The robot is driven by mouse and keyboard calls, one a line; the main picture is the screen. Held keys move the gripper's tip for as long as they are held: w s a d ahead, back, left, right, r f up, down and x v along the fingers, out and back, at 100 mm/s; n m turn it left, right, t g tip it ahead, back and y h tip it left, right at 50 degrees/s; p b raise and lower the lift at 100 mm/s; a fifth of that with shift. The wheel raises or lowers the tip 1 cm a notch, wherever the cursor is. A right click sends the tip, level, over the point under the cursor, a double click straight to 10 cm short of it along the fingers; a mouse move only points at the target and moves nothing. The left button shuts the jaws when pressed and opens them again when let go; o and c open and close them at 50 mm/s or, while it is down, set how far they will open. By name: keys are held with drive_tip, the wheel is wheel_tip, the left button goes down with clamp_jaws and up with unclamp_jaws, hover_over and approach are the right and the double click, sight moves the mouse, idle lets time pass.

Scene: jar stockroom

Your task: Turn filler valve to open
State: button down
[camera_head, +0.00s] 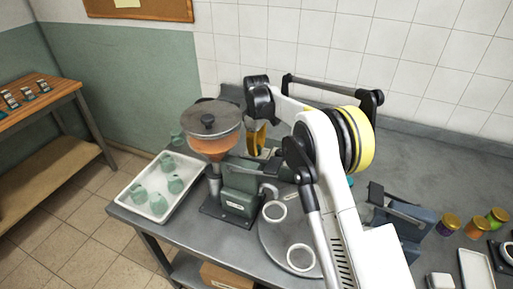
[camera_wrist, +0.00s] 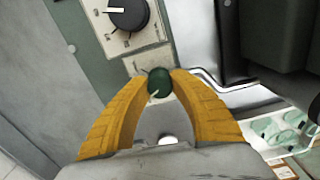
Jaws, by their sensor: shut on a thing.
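The filler stands on the grey worktop, with a lidded hopper (camera_head: 213,133) of orange contents above a grey-green body (camera_head: 240,190). In the wrist view a dark green knob (camera_wrist: 158,88), seemingly the valve's handle end, sits between my fingertips. My gripper (camera_wrist: 160,78) has its two yellow fingers closed on this knob. In the head view my gripper (camera_head: 256,140) is just right of the hopper, partly hidden by my arm. A black dial with a white mark (camera_wrist: 128,14) is on the filler's panel, above the knob. The valve's turn angle cannot be told.
A white tray (camera_head: 128,196) with several pale green jars stands left of the filler. A round grey plate (camera_head: 272,240) with white rings lies in front right. Several coloured-lid jars (camera_head: 472,228) and a blue-grey device (camera_head: 412,222) stand farther right. My arm covers the middle.

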drive_tip(key=m+p, duration=0.1)
drive_tip(key=m, duration=1.3)
drive_tip(key=shift+m, duration=0.3)
idle(0.4)
drive_tip(key=c, duration=1.1)
unclamp_jaws()
wheel_tip(320, 180, up, 12)
